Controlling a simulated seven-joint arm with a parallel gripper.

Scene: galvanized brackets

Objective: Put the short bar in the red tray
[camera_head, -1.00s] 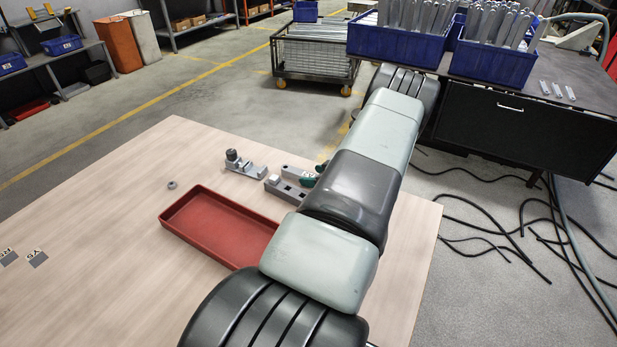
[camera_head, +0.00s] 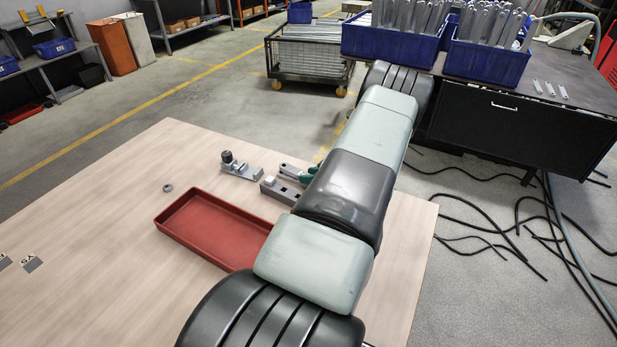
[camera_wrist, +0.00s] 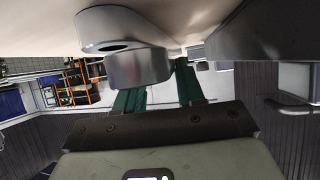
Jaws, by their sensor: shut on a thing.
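The red tray (camera_head: 207,229) lies on the wooden table and is empty where it shows. My gripper (camera_head: 301,173), with teal fingers, is behind the tray's far right end, partly hidden by my arm. It is shut on a grey metal bar (camera_head: 288,168), which looks like the short bar; one end sticks out to the left of the fingers. In the wrist view the green fingers (camera_wrist: 160,88) are partly covered by grey metal parts, one with a round end and a hole (camera_wrist: 104,44). I cannot tell the bar's clearance above the table.
A grey block with square holes (camera_head: 279,190) stands between the tray and my gripper. A grey part with a dark knob (camera_head: 240,166) lies behind the tray, and a small ring (camera_head: 168,188) lies to its left. The table's left side is mostly clear.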

